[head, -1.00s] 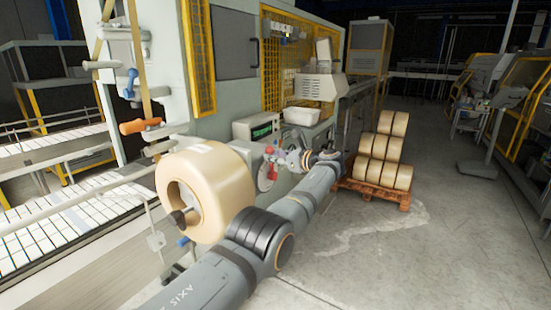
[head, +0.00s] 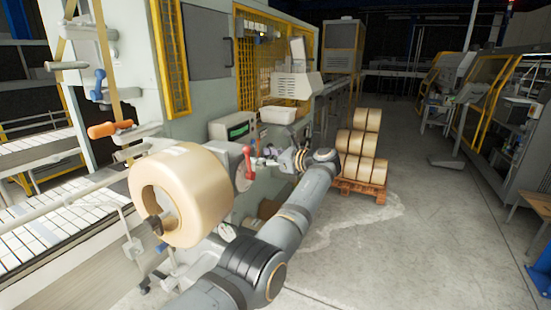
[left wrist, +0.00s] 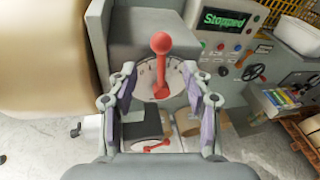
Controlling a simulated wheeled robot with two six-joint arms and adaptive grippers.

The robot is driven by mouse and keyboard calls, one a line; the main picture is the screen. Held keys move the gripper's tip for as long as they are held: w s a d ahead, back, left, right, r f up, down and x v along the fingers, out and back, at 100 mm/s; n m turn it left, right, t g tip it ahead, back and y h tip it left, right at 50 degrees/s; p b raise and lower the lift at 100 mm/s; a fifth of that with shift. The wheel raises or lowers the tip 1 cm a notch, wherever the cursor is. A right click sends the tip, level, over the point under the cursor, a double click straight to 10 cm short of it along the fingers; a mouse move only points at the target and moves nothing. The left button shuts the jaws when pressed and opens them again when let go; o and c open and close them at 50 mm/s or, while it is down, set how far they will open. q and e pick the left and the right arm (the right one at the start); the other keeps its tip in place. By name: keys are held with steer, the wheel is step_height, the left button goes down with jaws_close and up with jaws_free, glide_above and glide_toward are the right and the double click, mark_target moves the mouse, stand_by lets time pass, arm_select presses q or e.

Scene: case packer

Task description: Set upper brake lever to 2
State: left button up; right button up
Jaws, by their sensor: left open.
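The upper brake lever (left wrist: 160,75) is red with a ball knob and stands on a pale round dial (left wrist: 178,82) with dark marks in the left wrist view. Its marks are too small to read. In the head view the red lever (head: 248,163) stands upright just left of my left gripper (head: 268,162). My left gripper (left wrist: 160,72) is open and empty, its purple-padded fingers on either side of the lever in the picture, apart from it. A second red lever (left wrist: 155,147) lies lower, seen between the fingers. My right gripper is not in view.
A large tan tape roll (head: 185,195) is mounted left of the dial, close to my arm.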

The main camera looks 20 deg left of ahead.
arm_select(q)
steer(key=v, duration=0.6)
